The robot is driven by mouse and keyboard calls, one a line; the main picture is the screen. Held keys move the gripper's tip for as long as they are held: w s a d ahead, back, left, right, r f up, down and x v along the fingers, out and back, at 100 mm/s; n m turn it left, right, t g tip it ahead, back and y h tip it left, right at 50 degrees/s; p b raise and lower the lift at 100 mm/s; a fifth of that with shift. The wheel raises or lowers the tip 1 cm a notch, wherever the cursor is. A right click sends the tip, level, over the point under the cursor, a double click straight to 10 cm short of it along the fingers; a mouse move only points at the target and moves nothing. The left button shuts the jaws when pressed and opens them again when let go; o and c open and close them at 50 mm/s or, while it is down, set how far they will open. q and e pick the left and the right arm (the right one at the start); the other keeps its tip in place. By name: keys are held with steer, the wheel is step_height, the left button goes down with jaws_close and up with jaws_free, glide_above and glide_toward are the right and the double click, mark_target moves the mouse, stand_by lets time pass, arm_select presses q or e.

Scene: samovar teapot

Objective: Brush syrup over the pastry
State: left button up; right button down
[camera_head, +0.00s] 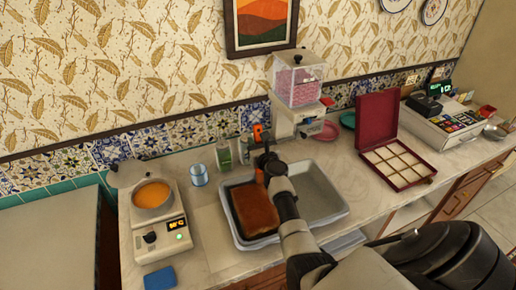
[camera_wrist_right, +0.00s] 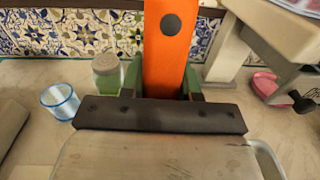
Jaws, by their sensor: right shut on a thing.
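The pastry (camera_head: 254,208) is a brown slab in the left part of a grey tray (camera_head: 341,212) on the counter. A pan of orange syrup (camera_head: 153,195) sits on a white hot plate at the left. My right gripper (camera_head: 263,160) is over the far end of the pastry, shut on the orange handle of the brush (camera_head: 258,133). The handle also shows between the fingers in the right wrist view (camera_wrist_right: 168,50). The brush's lower end is hard to make out, and I cannot tell if it touches the pastry. My left gripper is not in view.
A blue glass (camera_head: 199,175) and a green jar (camera_head: 223,154) stand behind the tray's left side. A dispenser with pink contents (camera_head: 298,85) stands behind it. An open red box (camera_head: 378,125) is at the right. A blue sponge (camera_head: 160,278) lies at the front left.

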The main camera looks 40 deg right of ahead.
steer(key=shift+p+v, duration=0.65)
steer(key=shift+v, duration=0.55)
steer(key=shift+p+v, duration=1.15)
steer(key=shift+v, duration=6.5)
steer(key=b+x, duration=0.3)
steer(key=x, duration=1.4)
steer(key=shift+w+d+b, duration=0.1)
steer(key=shift+w+b, duration=0.2)
steer(key=shift+w, duration=0.05)
